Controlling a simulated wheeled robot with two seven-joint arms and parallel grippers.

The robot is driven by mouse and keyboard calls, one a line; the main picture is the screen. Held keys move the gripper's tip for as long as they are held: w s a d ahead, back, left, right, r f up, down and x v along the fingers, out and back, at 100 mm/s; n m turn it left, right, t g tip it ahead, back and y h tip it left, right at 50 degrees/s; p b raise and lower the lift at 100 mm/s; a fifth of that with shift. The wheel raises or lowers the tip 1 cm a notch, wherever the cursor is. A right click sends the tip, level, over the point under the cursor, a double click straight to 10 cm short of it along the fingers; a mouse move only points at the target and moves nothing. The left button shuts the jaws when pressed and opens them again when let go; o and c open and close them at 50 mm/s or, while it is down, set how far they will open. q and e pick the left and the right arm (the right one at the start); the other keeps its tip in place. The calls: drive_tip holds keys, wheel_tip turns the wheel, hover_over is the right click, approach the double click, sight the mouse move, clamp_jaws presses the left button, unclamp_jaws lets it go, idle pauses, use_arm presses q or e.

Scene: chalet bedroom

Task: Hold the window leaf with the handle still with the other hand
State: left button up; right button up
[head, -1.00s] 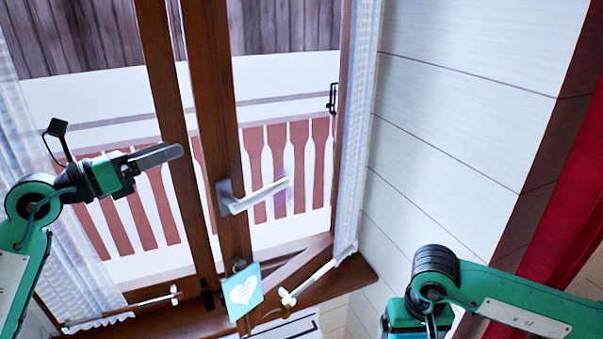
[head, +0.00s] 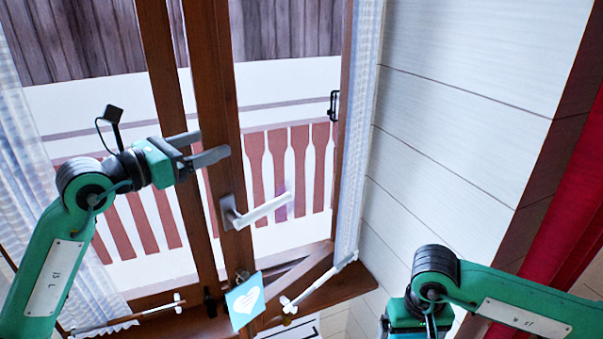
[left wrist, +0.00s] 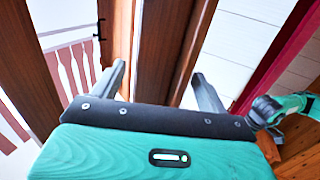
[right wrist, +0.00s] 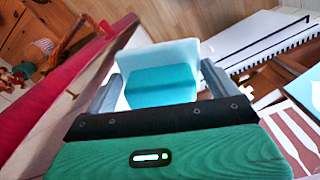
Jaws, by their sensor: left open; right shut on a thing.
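The window leaf with the handle (head: 216,105) is the right one, with a brown wooden frame. Its bottom rail slants out over the sill, so it stands ajar. The silver handle (head: 262,208) sticks out to the right from its stile. My left gripper (head: 212,143) is open at the stile's height above the handle. In the left wrist view its fingers (left wrist: 157,75) stand apart with brown wood beyond them; I cannot tell whether they touch it. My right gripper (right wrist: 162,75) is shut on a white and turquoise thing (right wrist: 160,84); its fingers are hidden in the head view.
A light blue heart sign (head: 245,300) hangs below the handle. The left window leaf (head: 163,70) is beside the handled leaf. White curtains (head: 357,150) hang at both sides. A pale plank wall (head: 450,130) and a red curtain (head: 565,215) are on the right. The wooden sill (head: 345,285) lies below.

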sight(216, 141)
use_arm(q)
drive_tip(key=shift+x, duration=1.6)
drive_tip(key=shift+c, duration=0.3)
drive_tip(key=c, duration=0.8)
